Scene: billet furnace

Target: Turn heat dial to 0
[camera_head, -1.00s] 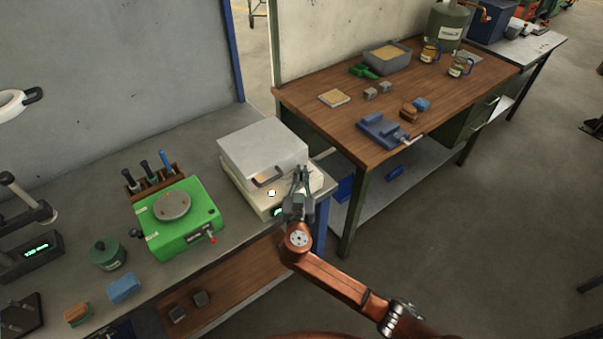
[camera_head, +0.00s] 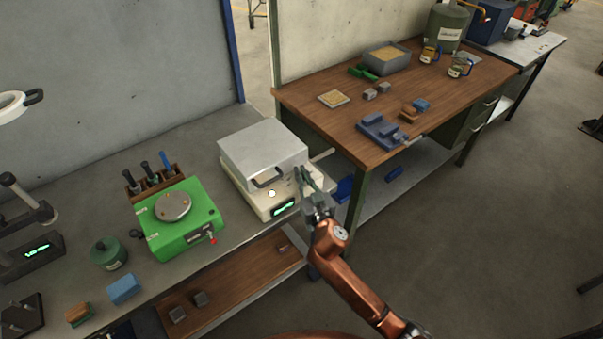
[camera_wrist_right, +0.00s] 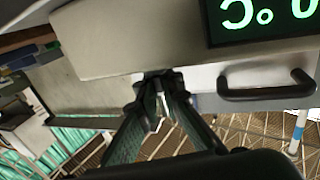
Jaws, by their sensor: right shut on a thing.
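The furnace (camera_head: 262,165) has a silver lid with a front handle and a cream base. It stands at the right end of the grey bench. Its green-lit display (camera_head: 284,208) is on the front; in the right wrist view the display (camera_wrist_right: 262,17) is only partly in frame. My right gripper (camera_head: 303,176) is at the furnace's right front corner. In the right wrist view its fingertips (camera_wrist_right: 158,78) come together at the furnace body, shut on the heat dial, which they mostly hide. I cannot read the dial's setting. My left gripper is out of view.
A green hotplate (camera_head: 182,238) and a tool rack (camera_head: 153,182) stand left of the furnace. A wooden table (camera_head: 345,118) with a blue vise (camera_head: 382,131) is beyond it to the right. The floor (camera_head: 475,235) at the right is open.

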